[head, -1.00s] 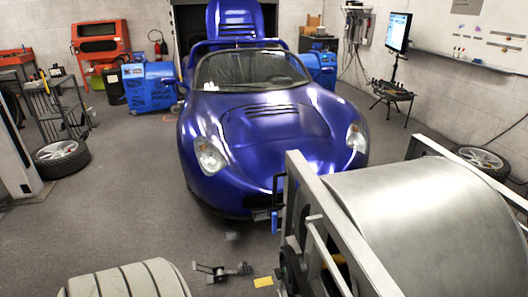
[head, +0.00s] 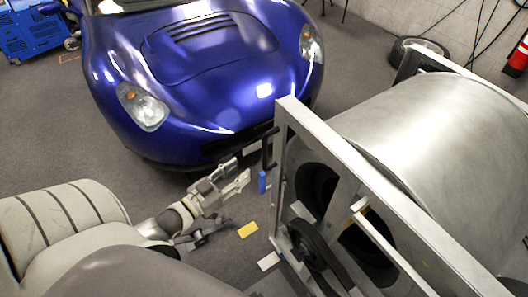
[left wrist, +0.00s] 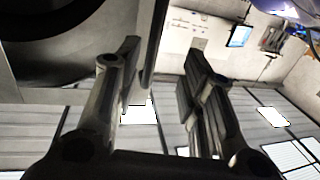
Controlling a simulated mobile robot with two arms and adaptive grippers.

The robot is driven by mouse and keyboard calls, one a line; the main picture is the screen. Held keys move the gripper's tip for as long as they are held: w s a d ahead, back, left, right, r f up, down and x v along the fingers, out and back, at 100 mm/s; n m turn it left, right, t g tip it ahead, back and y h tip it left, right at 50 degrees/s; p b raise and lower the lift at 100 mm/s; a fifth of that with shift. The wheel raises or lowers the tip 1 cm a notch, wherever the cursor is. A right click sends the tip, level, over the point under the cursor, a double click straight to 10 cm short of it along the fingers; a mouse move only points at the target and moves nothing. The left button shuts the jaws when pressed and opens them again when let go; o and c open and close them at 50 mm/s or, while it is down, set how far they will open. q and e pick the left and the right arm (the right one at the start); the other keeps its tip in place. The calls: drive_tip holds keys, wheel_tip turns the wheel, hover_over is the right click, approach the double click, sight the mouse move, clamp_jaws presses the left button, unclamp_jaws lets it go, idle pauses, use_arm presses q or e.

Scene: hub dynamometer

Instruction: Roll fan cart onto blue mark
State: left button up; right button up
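The fan cart (head: 440,118) is a large silver drum in a grey metal frame, at the right of the head view. A black upright handle (head: 267,150) is on its near left post. A small blue strip (head: 262,182) shows just below the handle; I cannot tell whether it lies on the floor or belongs to the cart. My left gripper (head: 238,171) is open and empty, just left of the handle and apart from it. My right gripper is out of view.
A blue sports car (head: 200,75) stands close ahead, beyond my left gripper. A yellow mark (head: 248,230) and a white mark (head: 269,261) lie on the floor beside the cart. A wheel (head: 420,50) lies by the back wall.

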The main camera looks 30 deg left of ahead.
sight(265, 152)
use_arm(q)
drive_tip(key=w+d, duration=0.1)
drive_tip(key=w, duration=0.2)
drive_tip(key=w+p, duration=0.1)
drive_tip(key=w, duration=0.3)
drive_tip(key=w+d+r, duration=0.1)
drive_tip(key=w, duration=0.2)
drive_tip(key=shift+w+d+r, duration=0.1)
drive_tip(key=shift+w+d, duration=0.15)
drive_tip(key=shift+d, duration=0.1)
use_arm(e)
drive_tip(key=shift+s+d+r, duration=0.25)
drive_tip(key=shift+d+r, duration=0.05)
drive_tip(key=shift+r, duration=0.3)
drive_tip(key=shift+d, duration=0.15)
use_arm(q)
drive_tip(key=shift+c, duration=0.6)
clamp_jaws()
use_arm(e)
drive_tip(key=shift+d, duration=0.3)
